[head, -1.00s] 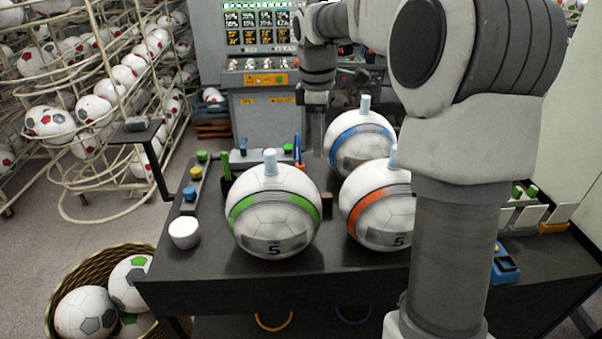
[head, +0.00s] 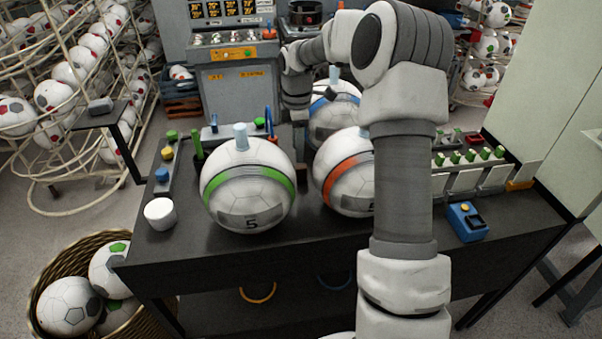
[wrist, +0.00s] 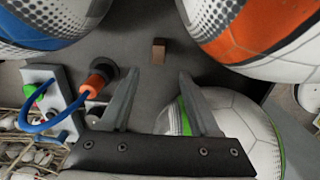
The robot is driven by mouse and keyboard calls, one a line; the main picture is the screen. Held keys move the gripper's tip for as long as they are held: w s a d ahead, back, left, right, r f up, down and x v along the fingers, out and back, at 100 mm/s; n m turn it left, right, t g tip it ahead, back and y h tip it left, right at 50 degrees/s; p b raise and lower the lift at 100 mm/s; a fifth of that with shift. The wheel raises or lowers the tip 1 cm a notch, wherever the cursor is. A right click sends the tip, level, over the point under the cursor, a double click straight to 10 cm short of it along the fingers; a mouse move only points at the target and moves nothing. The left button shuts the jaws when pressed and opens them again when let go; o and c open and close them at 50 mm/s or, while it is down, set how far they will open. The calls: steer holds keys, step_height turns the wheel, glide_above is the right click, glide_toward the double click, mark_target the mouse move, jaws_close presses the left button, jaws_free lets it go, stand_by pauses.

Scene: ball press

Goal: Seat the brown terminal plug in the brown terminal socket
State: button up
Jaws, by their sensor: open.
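A small brown block (wrist: 158,51), which may be the brown terminal plug, stands on the dark table between the balls in the wrist view. My gripper (wrist: 158,75) is open, with its two fingers apart and nothing between them. The brown block shows just past the fingertips, roughly in line with the gap. In the head view my gripper is mostly hidden behind the balls, below my wrist. I cannot make out a brown terminal socket in either view.
Balls with green (head: 247,190), orange (head: 345,175) and blue (head: 333,108) bands crowd the workspace. A white cup (head: 160,213) and a blue box (head: 467,222) sit on the table (head: 300,245).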

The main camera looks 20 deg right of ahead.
mark_target(299, 166)
steer(key=shift+w+d+f+p, duration=0.1)
steer(key=shift+f+p, duration=0.25)
steer(key=shift+f, duration=1.6)
steer(key=shift+w+d+f+p, duration=0.1)
steer(key=shift+f+p, duration=0.2)
steer(key=shift+f, duration=1.65)
jaws_close()
